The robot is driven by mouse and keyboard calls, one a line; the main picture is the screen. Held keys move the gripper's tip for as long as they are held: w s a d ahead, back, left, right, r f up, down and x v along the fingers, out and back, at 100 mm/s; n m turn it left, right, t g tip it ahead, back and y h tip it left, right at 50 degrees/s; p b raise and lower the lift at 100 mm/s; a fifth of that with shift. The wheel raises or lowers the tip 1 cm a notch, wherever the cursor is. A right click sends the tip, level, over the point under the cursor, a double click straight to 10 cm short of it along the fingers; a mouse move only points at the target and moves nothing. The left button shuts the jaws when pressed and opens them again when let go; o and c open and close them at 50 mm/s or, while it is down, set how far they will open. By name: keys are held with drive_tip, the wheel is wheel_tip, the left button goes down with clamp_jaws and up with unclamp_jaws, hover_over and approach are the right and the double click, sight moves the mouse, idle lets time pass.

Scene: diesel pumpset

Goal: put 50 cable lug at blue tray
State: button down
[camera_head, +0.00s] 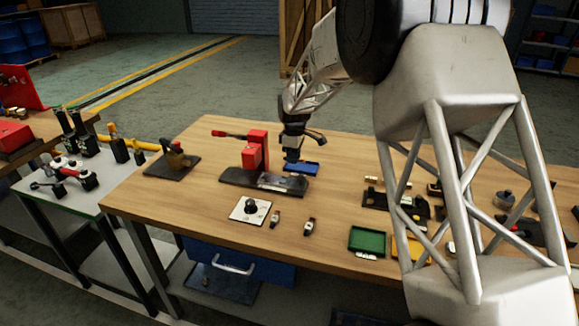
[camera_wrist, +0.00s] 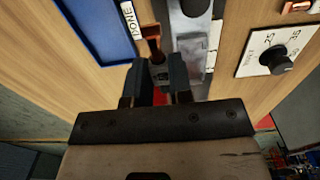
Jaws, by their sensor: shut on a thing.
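The blue tray (camera_head: 303,167) lies on the wooden table behind the red press. It also fills the upper left of the wrist view (camera_wrist: 95,32), with a DONE label on its edge. My gripper (camera_head: 292,156) points down just beside the tray. In the wrist view my gripper (camera_wrist: 160,68) is shut on a small cable lug (camera_wrist: 153,42), whose copper-brown end sticks out past the fingers. The lug is between the tray edge and the press base. I cannot read a size on it. Two other lugs (camera_head: 275,218) (camera_head: 309,227) lie near the table's front.
The red press (camera_head: 257,150) on its dark base (camera_head: 235,178) stands close to my gripper. A white dial plate (camera_head: 250,210) with a black knob lies in front. A green tray (camera_head: 367,241) is at the front right. Tabletop left of the dial plate is clear.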

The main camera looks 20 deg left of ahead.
hover_over(300, 167)
drive_tip(key=shift+d+f, duration=0.1)
drive_tip(key=shift+s, duration=0.1)
idle(0.6)
drive_tip(key=shift+f, duration=3.65)
drive_tip(key=shift+f, duration=0.35)
drive_tip(key=c, duration=0.9)
unclamp_jaws()
drive_tip(key=shift+c, duration=0.2)
drive_tip(key=shift+r, duration=3.5)
drive_tip(key=shift+d+r, duration=0.1)
